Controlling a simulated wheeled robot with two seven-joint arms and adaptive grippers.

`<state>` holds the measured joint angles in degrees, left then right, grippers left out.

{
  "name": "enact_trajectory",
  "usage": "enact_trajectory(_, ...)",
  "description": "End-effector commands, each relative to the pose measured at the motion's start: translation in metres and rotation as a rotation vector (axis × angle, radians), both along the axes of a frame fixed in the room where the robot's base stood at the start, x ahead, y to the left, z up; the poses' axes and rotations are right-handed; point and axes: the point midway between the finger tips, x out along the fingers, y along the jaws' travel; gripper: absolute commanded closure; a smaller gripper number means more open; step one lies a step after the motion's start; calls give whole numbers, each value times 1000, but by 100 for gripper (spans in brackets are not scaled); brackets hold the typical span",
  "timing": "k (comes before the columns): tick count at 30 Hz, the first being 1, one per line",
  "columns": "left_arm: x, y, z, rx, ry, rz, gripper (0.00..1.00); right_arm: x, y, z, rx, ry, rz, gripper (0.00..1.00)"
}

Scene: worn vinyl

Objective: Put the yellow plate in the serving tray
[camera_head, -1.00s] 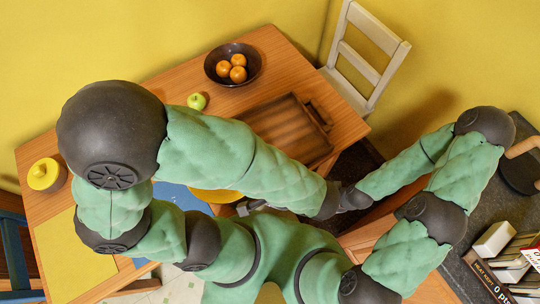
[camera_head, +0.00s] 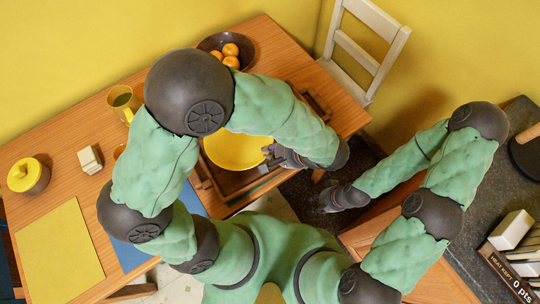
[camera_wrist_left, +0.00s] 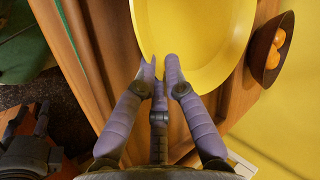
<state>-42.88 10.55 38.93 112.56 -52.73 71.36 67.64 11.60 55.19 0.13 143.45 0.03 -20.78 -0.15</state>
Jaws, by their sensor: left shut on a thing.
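The yellow plate (camera_head: 232,152) is held at its rim by my left gripper (camera_head: 272,156), which is shut on it. In the left wrist view the plate (camera_wrist_left: 195,30) fills the top centre, with the fingertips (camera_wrist_left: 160,68) at its near edge. The plate is over the brown wooden serving tray (camera_head: 206,187). I cannot tell whether the plate touches the tray floor. My right gripper (camera_head: 340,198) is beside the table, away from the plate; its fingers are unclear.
A dark bowl of oranges (camera_head: 213,43) stands behind the tray. A yellow mug (camera_head: 124,101), a pale block (camera_head: 90,160), a yellow lidded pot (camera_head: 28,176) and a yellow mat (camera_head: 60,255) are to the left. A white chair (camera_head: 365,50) is behind the table.

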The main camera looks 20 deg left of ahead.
Motion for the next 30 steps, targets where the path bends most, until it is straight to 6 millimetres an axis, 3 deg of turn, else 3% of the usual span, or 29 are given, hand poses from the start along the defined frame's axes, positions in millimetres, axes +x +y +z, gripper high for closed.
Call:
enact_trajectory(1, -1, 1, -12, 4, 3, -2, 100, 0, 0, -9, 0, 0, 0, 60)
enact_trajectory(4, -1, 1, -24, 4, 3, -1, 100, 0, 0, -17, 0, 1, 0, 60)
enact_trajectory(16, -1, 0, -27, 2, 0, -1, 100, 0, 0, -19, 0, 0, 0, 60)
enact_trajectory(19, -1, 0, -27, 2, 2, -1, 66, 0, 0, -18, 0, 0, 0, 60)
enact_trajectory(30, -1, 0, -26, 2, 2, -1, 65, 0, 0, -17, 0, 0, 0, 60)
